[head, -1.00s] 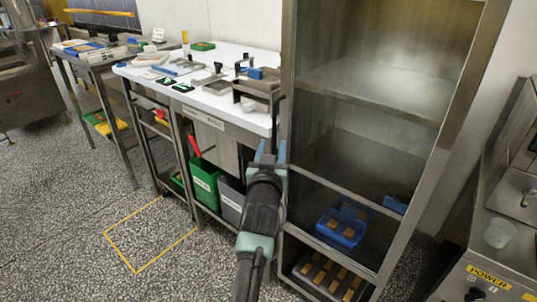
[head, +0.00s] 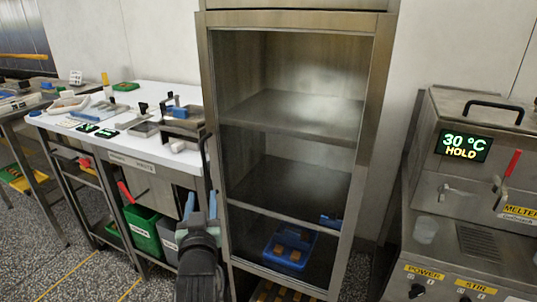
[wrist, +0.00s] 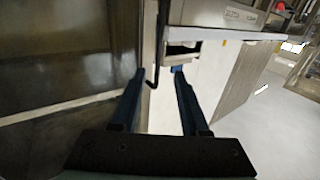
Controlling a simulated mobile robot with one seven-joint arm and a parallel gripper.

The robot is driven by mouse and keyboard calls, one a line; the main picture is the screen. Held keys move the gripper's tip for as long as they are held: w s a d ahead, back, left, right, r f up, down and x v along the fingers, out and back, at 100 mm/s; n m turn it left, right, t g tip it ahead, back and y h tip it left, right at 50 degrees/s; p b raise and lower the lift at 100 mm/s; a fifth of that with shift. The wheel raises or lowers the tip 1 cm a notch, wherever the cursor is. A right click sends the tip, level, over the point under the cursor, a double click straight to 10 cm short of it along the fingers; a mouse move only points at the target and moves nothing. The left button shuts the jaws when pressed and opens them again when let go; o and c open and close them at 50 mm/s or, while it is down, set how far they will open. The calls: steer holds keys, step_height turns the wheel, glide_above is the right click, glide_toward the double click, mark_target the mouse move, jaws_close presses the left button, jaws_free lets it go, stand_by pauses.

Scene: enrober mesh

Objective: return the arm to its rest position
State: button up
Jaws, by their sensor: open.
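My gripper (head: 201,205) is in front of the gap between the white worktable and the steel cabinet in the head view. Its two blue fingers stand apart with nothing between them. The wrist view shows the open fingers (wrist: 158,75) too, with the cabinet's dark door side on the left and the table's edge on the right. Part of my arm below the gripper is cut off by the bottom of the head view.
The steel cabinet (head: 215,140) has shelves and a blue tray (head: 287,262) low inside. The white table (head: 135,93) holds several tools. Green (head: 142,232) and grey bins sit beneath it. A melter (head: 465,200) reading 30 °C HOLD stands at right. Floor at front left is clear.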

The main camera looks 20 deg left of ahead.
steer(key=s+d+r+m+t+h, duration=0.1)
steer(key=s+d+r+t+h, duration=0.15)
steer(key=d+r, duration=0.85)
steer(key=s+d+r+m+t+h, duration=0.15)
steer(key=d+r+t, duration=0.4)
steer(key=r, duration=0.95)
steer(key=s+d+r+m+t+h, duration=0.3)
steer(key=s+d+r+h, duration=0.1)
steer(key=s+d+r, duration=1.05)
step_height(320, 180, up, 23)
steer(key=s+a+p, duration=0.1)
steer(key=s+p, duration=0.1)
steer(key=p, duration=2)
steer(key=shift+a+r+p, duration=0.2)
steer(key=shift+a+p, duration=0.1)
steer(key=shift+p, duration=0.05)
